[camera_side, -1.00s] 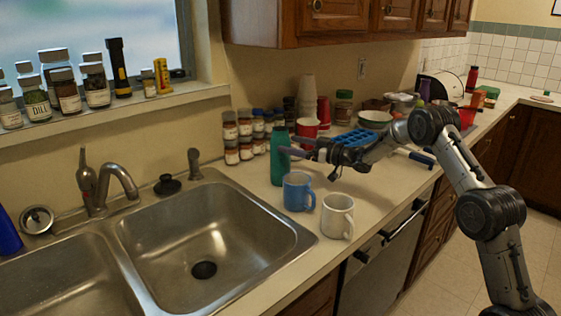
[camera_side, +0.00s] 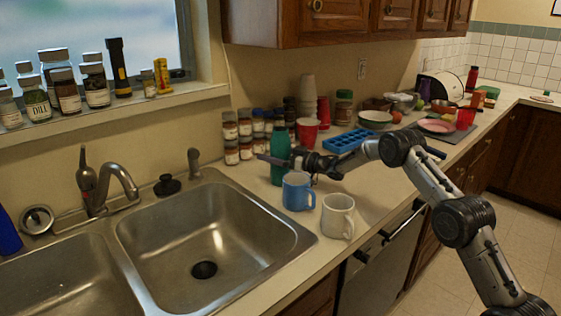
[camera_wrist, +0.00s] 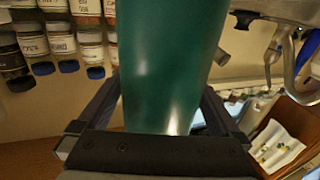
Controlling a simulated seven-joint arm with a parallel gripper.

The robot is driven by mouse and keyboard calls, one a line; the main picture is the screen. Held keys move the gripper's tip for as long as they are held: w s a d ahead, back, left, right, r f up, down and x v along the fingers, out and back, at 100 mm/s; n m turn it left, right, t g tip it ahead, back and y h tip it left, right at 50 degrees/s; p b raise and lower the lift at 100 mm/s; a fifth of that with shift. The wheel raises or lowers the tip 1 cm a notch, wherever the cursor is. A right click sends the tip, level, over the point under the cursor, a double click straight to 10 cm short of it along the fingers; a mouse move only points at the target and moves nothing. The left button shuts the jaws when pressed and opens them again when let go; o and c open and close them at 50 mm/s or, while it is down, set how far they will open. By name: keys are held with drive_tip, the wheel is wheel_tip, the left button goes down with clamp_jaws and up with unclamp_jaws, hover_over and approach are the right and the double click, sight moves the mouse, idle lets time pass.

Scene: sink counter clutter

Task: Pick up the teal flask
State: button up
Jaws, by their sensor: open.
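The teal flask (camera_side: 280,142) stands upright on the counter, between the sink and the spice jars, just behind the blue mug. In the wrist view the flask (camera_wrist: 168,60) fills the middle. My gripper (camera_side: 283,162) is open around the flask's body at about mid-height. In the wrist view one finger of my gripper (camera_wrist: 161,88) lies on each side of the flask. A gap shows at the left finger; I cannot tell whether the right one touches. The flask's base is partly hidden by the blue mug.
A blue mug (camera_side: 298,192) stands close in front of the flask, below my gripper. A white mug (camera_side: 338,217) is to its right. Stacked spice jars (camera_side: 238,138) stand behind. A blue tray (camera_side: 350,140) and red cup (camera_side: 307,132) are nearby. The sink (camera_side: 215,235) is left.

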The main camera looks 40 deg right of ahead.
drive_tip(key=c, duration=1.3)
drive_tip(key=shift+c, duration=0.5)
drive_tip(key=shift+r, duration=0.2)
